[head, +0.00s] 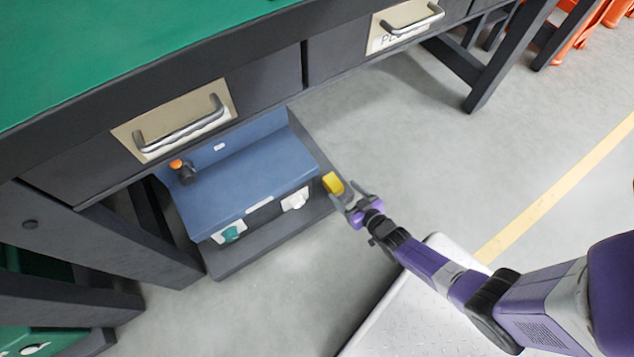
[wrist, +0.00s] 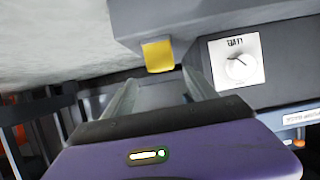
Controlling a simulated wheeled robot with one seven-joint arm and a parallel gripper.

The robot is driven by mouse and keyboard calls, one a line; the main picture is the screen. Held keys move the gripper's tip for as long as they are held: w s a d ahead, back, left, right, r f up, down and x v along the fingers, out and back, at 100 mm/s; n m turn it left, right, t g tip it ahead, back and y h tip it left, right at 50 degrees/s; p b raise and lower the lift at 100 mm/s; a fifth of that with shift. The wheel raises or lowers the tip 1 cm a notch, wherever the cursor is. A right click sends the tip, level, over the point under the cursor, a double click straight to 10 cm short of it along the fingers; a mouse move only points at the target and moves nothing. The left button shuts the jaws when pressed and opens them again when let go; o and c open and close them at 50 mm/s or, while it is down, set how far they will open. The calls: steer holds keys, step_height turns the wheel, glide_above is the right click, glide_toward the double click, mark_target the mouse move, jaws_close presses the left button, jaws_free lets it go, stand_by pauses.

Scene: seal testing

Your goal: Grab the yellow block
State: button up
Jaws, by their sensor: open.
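The yellow block (head: 333,183) is at the right front edge of the blue-topped machine (head: 250,172) under the workbench. In the wrist view the yellow block (wrist: 158,56) shows just beyond my fingertips, against a dark grey edge. My gripper (head: 352,197) is open and close in front of the block. In the wrist view the two fingers of my gripper (wrist: 158,88) are spread, with nothing held between them. I cannot tell whether a finger touches the block.
A white panel with a dial (wrist: 237,60) is right of the block in the wrist view. Workbench drawers with handles (head: 183,125) overhang the machine. An orange-topped knob (head: 180,168) stands on the machine's left. Open floor (head: 400,130) lies to the right.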

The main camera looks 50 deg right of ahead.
mark_target(333, 183)
steer(key=shift+s+d+f, duration=0.1)
steer(key=shift+s+f, duration=0.45)
steer(key=shift+w, duration=0.25)
steer(key=b+x, duration=0.1)
steer(key=x, duration=0.1)
steer(key=b+x, duration=0.2)
steer(key=a+b+x, duration=0.1)
steer(key=b+x, duration=0.1)
steer(key=shift+w+d+f, duration=0.1)
steer(key=shift+w+f, duration=0.1)
steer(key=shift+w, duration=0.1)
steer(key=shift+w+d, duration=0.2)
steer(key=shift+w, duration=0.25)
jaws_close()
